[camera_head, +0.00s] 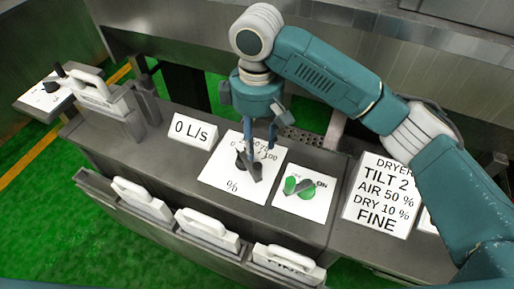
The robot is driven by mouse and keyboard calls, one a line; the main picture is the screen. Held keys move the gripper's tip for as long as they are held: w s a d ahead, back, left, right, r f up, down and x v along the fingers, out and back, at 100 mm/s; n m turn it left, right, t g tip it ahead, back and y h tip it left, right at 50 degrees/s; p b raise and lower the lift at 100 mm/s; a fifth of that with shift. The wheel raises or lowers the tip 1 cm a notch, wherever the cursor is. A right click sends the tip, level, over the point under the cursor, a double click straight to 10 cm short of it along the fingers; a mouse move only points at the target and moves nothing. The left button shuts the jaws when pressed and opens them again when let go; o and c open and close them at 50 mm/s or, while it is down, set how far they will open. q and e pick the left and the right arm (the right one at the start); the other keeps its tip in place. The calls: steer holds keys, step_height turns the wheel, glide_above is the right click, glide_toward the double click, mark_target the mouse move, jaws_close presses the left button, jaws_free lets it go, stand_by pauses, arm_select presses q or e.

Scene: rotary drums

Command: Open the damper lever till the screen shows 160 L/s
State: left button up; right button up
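The screen (193,131) is a small white panel that reads "0 L/s". Right of it lies a white plate (221,178) with a percent scale, its numbers partly hidden. A dark lever or pointer (252,170) sits on this plate; I take it for the damper lever. My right gripper (258,146) points down over the lever, with its fingers right at or just above it. I cannot tell whether they touch or grip it. My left gripper is out of view.
A white plate (318,205) with green and grey switch parts marked "ON" lies to the right. A sign (379,197) reads "DRYER TILT 2 AIR 50 % DRY 10 % FINE". Several white-handled bins (207,228) line the front. Another lever panel (45,95) stands far left.

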mark_target(258, 165)
steer(key=shift+s+d+f, duration=0.15)
steer(key=shift+s+f, duration=0.05)
steer(key=shift+s+f+p, duration=0.35)
steer(key=shift+s+f, duration=0.6)
steer(key=shift+f, duration=0.05)
step_height(258, 165, down, 3)
steer(key=shift+f, duration=0.1)
steer(key=f, duration=0.3)
steer(key=shift+w+p, duration=0.35)
steer(key=shift+p, duration=0.05)
steer(key=shift+s+f, duration=0.1)
steer(key=shift+f, duration=0.5)
steer(key=shift+c, duration=0.7)
steer(key=c, duration=0.4)
jaws_close()
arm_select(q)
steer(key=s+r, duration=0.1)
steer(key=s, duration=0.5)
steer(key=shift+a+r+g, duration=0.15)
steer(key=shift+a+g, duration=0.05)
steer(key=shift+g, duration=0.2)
